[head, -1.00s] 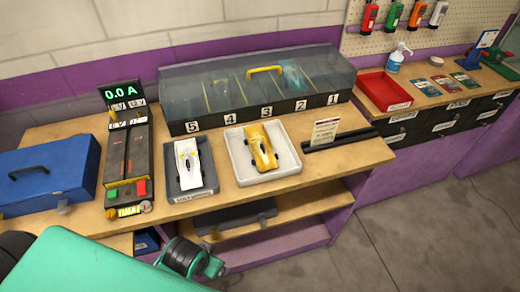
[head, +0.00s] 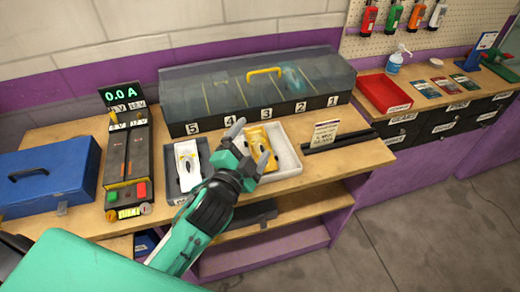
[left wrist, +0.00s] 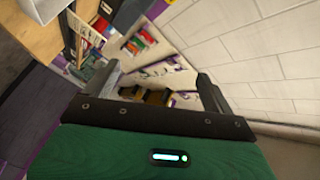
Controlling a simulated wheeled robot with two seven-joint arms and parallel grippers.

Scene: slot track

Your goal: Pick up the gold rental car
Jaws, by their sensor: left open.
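The gold rental car (head: 258,139) lies in a white tray (head: 289,160) on the wooden bench. My left gripper (head: 250,137) is open and empty, and in the head view it overlaps the car and the tray's left side. It hides part of the car. The gap between gripper and car cannot be judged. In the left wrist view the two fingers (left wrist: 160,85) are spread, with nothing between them but the distant pegboard area. The car does not show there. My right gripper is not in view.
A white car (head: 187,160) sits on a grey pad left of the tray. A clear-lidded case (head: 250,92) with numbered slots stands behind. A small sign (head: 325,133) and a black bar are to the right. A power unit (head: 125,160) and blue toolbox (head: 45,175) are left.

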